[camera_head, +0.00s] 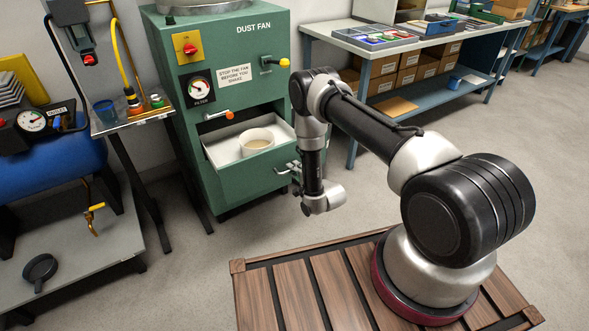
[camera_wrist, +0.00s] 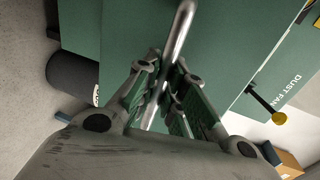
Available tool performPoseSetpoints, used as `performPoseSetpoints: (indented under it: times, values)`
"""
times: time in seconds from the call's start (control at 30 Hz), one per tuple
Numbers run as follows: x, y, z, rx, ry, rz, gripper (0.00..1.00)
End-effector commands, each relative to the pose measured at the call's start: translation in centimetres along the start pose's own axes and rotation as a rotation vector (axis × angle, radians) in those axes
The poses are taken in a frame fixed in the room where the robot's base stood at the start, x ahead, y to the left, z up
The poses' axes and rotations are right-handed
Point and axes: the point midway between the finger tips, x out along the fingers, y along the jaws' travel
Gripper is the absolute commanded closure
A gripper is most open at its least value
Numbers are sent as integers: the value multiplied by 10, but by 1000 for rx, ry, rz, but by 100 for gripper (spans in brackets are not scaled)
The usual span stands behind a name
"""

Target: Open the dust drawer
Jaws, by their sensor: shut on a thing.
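The dust drawer (camera_head: 250,178) is in the lower front of the green dust fan cabinet (camera_head: 237,57) in the head view. It stands out from the cabinet, with its pale inside showing and a light round pot (camera_head: 257,141) in it. My gripper (camera_head: 288,174) is at the right part of the drawer front. In the wrist view, my gripper (camera_wrist: 163,95) is shut on the metal bar handle (camera_wrist: 181,32), which runs between its fingers. The fingers hide part of the handle.
A lever with an orange knob (camera_head: 229,115) sits above the drawer. A yellow-knobbed latch (camera_head: 284,63) is at the cabinet's upper right. A stand (camera_head: 130,123) is close on the left; a workbench (camera_head: 375,50) stands at the right. Open floor lies before the drawer.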

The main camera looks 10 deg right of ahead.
Motion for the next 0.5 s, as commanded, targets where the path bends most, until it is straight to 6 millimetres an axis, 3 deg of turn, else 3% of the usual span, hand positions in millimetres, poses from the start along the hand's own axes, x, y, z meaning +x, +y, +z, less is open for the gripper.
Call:
performPoseSetpoints:
  times: [0.17,0.2,0.3,0.5]
  values:
    - [0,1,1,0,-2,3,100]
    - [0,1,0,0,-1,3,83]
    - [0,1,0,0,-1,2,66]
    - [0,0,0,0,-1,1,66]
